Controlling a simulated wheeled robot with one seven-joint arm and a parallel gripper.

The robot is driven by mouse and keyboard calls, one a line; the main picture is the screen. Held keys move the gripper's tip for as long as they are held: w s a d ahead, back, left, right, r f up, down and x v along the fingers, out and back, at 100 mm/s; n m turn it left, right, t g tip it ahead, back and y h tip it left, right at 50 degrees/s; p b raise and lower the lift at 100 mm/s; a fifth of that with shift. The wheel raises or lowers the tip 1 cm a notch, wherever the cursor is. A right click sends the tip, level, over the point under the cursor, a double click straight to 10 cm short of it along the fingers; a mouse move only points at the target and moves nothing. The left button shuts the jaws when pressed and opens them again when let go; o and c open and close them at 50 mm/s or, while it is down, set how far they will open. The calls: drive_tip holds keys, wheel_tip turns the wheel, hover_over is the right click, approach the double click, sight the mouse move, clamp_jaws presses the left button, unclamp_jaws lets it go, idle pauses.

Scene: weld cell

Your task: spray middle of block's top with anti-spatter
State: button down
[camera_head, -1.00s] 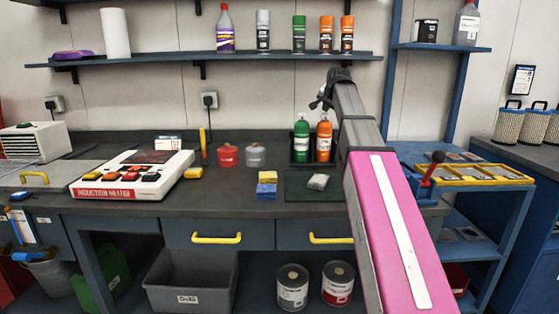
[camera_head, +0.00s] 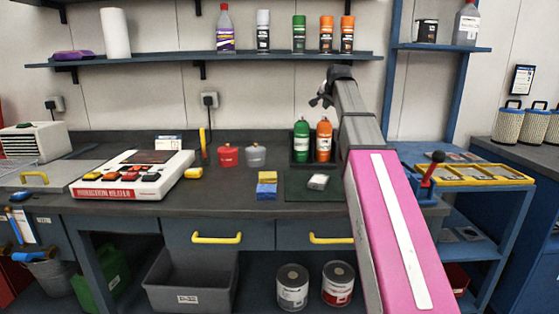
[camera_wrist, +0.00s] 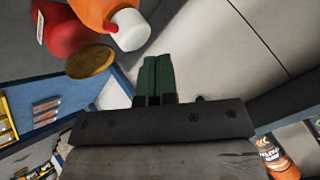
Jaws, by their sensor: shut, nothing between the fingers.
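A small grey block (camera_head: 318,181) lies on a dark green mat (camera_head: 296,192) on the workbench. A green bottle (camera_head: 302,142) and an orange bottle (camera_head: 323,142) stand in a dark holder behind the mat. I cannot read which holds anti-spatter. My gripper (camera_head: 318,102) is above these bottles, in front of the wall and below the shelf. In the wrist view its dark green fingers (camera_wrist: 157,76) are together and empty. An orange bottle with a white cap (camera_wrist: 130,30) shows beyond them at the top left. The block is not visible in the wrist view.
The shelf (camera_head: 150,62) holds a green can (camera_head: 299,34), two orange cans (camera_head: 326,34) and other containers. A yellow-and-blue item (camera_head: 266,185) sits left of the mat. Red (camera_head: 228,155) and grey (camera_head: 255,155) containers stand behind it. An induction heater (camera_head: 135,175) is further left.

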drive_tip(key=shift+r, duration=0.1)
wheel_tip(320, 180, up, 6)
drive_tip(key=shift+f, duration=0.1)
idle(0.6)
idle(0.4)
